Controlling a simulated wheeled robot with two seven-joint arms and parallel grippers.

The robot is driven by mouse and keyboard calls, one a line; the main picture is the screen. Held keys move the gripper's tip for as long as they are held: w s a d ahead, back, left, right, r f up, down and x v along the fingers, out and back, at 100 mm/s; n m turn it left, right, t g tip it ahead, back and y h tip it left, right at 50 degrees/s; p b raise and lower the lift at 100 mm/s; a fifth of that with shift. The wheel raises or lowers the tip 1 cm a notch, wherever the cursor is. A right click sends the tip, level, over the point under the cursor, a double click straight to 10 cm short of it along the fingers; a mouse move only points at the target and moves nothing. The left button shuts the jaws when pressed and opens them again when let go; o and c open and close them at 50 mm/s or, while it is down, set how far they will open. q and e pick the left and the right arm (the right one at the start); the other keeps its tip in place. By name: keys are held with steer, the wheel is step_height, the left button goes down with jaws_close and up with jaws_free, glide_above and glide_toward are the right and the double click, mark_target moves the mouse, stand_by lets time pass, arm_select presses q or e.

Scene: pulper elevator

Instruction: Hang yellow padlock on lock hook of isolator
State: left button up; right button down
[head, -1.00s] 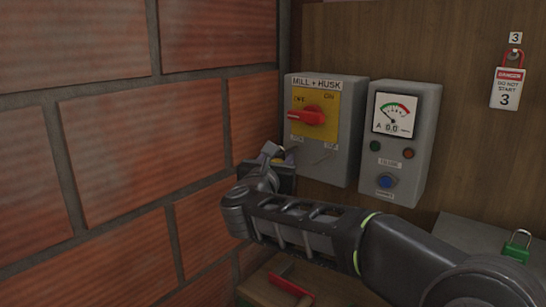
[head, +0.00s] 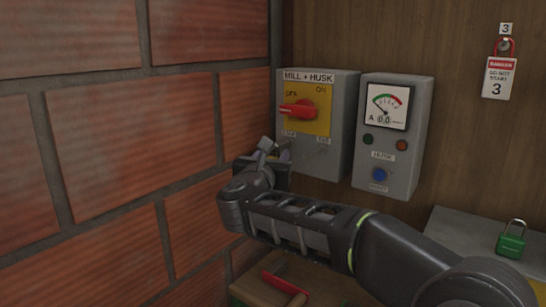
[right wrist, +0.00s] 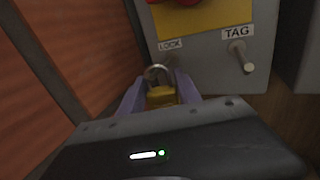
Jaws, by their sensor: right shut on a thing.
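The isolator is a grey box labelled MILL + HUSK (head: 341,95) with a yellow plate and red handle (head: 300,110), on the wooden wall. My right gripper (head: 273,150) is at its lower left corner. In the right wrist view my right gripper (right wrist: 160,92) is shut on the yellow padlock (right wrist: 162,97), its shackle upright. The shackle top is just below the LOCK label, close to the lock hook (right wrist: 170,60), which is partly hidden. I cannot tell whether they touch. The padlock is hidden in the head view. My left gripper is out of view.
A brick wall (head: 150,120) stands close on the left of the gripper. A grey meter box (head: 408,150) is right of the isolator. The TAG peg (right wrist: 242,57) sticks out beside the LOCK label. A green padlock (head: 511,243) lies on a grey box; a red-and-white tag (head: 498,78) hangs on the wall.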

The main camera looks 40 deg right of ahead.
steer(key=c, duration=0.8)
jaws_free()
steer(key=shift+o, duration=0.2)
steer(key=b+v, duration=0.2)
steer(key=v, duration=0.6)
